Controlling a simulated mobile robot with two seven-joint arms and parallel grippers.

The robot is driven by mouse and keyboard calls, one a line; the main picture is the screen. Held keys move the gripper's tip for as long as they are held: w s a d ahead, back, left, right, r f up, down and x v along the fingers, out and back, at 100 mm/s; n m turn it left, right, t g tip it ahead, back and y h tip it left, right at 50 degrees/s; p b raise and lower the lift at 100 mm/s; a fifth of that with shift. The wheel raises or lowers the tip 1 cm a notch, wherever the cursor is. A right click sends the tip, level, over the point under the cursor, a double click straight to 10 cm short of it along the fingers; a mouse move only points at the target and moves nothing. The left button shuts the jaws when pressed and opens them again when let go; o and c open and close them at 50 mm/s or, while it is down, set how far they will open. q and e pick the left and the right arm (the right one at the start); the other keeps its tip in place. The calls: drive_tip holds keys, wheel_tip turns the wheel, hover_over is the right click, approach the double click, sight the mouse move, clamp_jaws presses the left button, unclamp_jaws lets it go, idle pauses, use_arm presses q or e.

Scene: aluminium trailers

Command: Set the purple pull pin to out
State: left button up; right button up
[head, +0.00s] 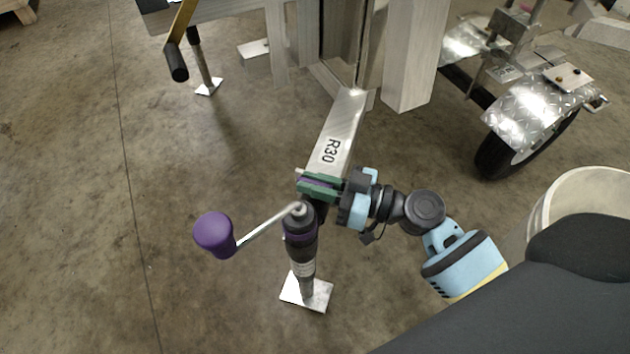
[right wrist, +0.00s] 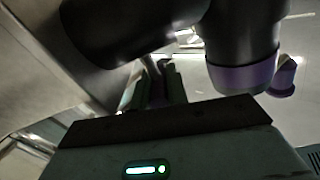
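The trailer jack (head: 302,250) stands upright on its foot plate at the end of the trailer tongue marked R30 (head: 337,135). My right gripper (head: 318,185) reaches in from the right at the jack's top, beside the tongue's end. Its green fingers are closed around a narrow purple piece, which looks like the purple pull pin (head: 320,183) and is mostly hidden by them. In the right wrist view the fingers (right wrist: 160,85) are close together, with a dark purplish strip between them. How far the pin is drawn out cannot be told. My left gripper is not in view.
A crank with a purple knob (head: 214,234) sticks out left from the jack's top. Another jack with a black-handled crank (head: 177,62) is at the upper left. A wheel with a tread-plate fender (head: 535,115) and a pale bin (head: 580,195) are at the right. The left floor is clear.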

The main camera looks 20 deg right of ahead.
sight(315, 182)
clamp_jaws()
wheel_tip(315, 182, up, 4)
drive_tip(key=shift+f+p, duration=0.2)
drive_tip(key=shift+p, duration=0.55)
drive_tip(key=shift+r, duration=0.2)
drive_tip(key=o, duration=0.7)
unclamp_jaws()
drive_tip(key=shift+o, duration=0.4)
drive_tip(key=shift+s, duration=0.1)
